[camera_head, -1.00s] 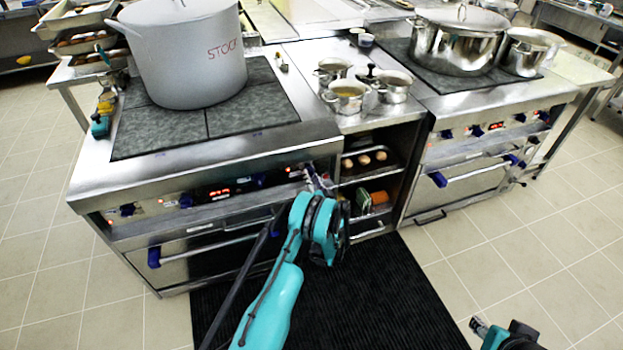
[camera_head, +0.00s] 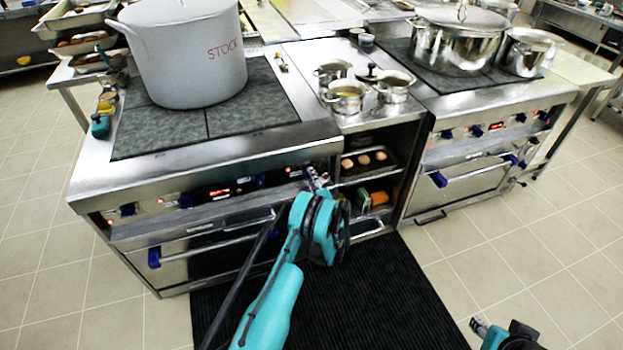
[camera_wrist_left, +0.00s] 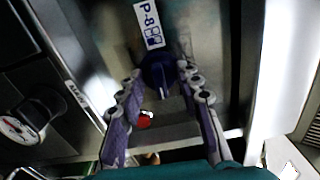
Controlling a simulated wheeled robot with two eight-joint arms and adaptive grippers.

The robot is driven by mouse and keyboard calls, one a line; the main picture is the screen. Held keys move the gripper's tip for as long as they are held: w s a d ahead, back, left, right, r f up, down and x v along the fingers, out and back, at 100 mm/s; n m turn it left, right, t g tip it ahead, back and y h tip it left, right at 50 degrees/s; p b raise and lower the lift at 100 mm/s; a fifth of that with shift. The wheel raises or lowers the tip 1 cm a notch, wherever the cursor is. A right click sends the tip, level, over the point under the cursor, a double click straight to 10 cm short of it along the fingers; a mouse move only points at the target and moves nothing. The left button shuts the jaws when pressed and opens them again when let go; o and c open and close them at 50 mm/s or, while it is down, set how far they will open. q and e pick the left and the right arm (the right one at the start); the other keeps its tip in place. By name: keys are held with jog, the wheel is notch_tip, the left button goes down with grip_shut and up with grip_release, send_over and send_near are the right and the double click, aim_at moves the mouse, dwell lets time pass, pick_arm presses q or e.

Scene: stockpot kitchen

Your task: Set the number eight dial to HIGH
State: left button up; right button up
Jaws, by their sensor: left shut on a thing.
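The number eight dial (camera_wrist_left: 158,72) is a dark blue knob below a white P-8 label (camera_wrist_left: 149,24) in the left wrist view. My left gripper (camera_wrist_left: 160,78) is shut on it, with one finger on each side. In the head view my left gripper (camera_head: 316,178) is at the right end of the left stove's front panel, and the dial is hidden there. The dial's pointer setting and any HIGH mark cannot be read. My right gripper (camera_head: 490,332) is only partly in view at the bottom right, away from the stoves; its jaws cannot be made out.
Other blue dials (camera_head: 186,200) and a red display (camera_head: 220,192) line the panel. An oven handle (camera_head: 215,248) lies below. A large stockpot (camera_head: 190,55) stands on the left hob. A red spot (camera_wrist_left: 145,118) shows by the left finger. Tiled floor at right is clear.

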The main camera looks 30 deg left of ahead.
pick_arm(q)
jog(key=m, duration=1.4)
jog(key=shift+m, duration=0.3)
jog(key=m, duration=1)
jog(key=shift+m, duration=0.4)
jog(key=o, duration=1.2)
jog(key=shift+c, duration=0.2)
